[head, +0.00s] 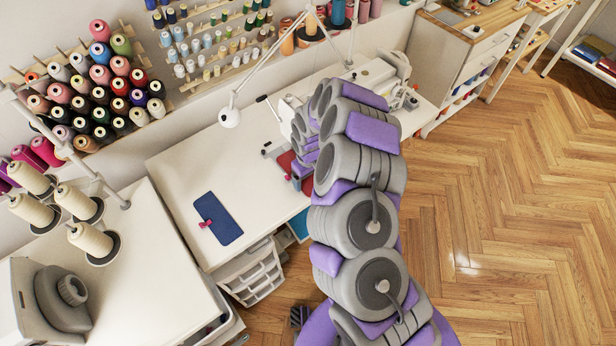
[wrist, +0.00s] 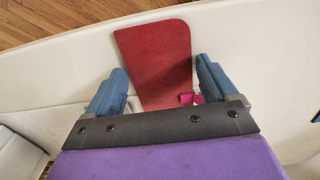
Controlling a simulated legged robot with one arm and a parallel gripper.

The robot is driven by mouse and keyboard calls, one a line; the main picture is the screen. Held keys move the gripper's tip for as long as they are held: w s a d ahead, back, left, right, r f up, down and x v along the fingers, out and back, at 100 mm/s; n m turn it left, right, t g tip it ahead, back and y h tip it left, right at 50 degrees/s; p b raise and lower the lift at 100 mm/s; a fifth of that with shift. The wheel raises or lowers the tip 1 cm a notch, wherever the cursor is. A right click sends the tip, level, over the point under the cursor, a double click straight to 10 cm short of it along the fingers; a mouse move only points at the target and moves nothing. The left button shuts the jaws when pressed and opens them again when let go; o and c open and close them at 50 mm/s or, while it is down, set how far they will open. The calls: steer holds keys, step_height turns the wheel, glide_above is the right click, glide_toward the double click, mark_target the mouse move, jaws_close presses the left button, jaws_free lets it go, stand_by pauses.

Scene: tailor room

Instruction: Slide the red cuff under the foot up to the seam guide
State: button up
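The red cuff (wrist: 155,55) lies on the white table, with a pink clip (wrist: 187,98) near its lower right edge. My gripper (wrist: 160,68) is open above the table, one blue finger on each side of the cuff, with gaps to both. In the head view a small part of the red cuff (head: 286,162) shows beside my gripper. A pale sewing machine (head: 389,68) stands behind my arm and is partly hidden by it. The foot and the seam guide cannot be made out in either view.
A dark blue piece (head: 217,222) with a pink clip lies on the white table (head: 195,168) to the left. A white lamp (head: 230,117) hangs over the table. Thread racks (head: 215,55) line the wall. White drawers (head: 257,275) stand below the front edge.

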steer(key=c, duration=0.6)
steer(key=shift+c, duration=0.2)
steer(key=shift+w+d, duration=0.1)
steer(key=shift+d, duration=0.05)
steer(key=shift+w+d+b, duration=0.35)
steer(key=shift+d+b, duration=0.05)
steer(key=shift+d, duration=0.1)
steer(key=shift+r, duration=0.1)
steer(key=o, duration=0.9)
steer(key=shift+o, duration=0.2)
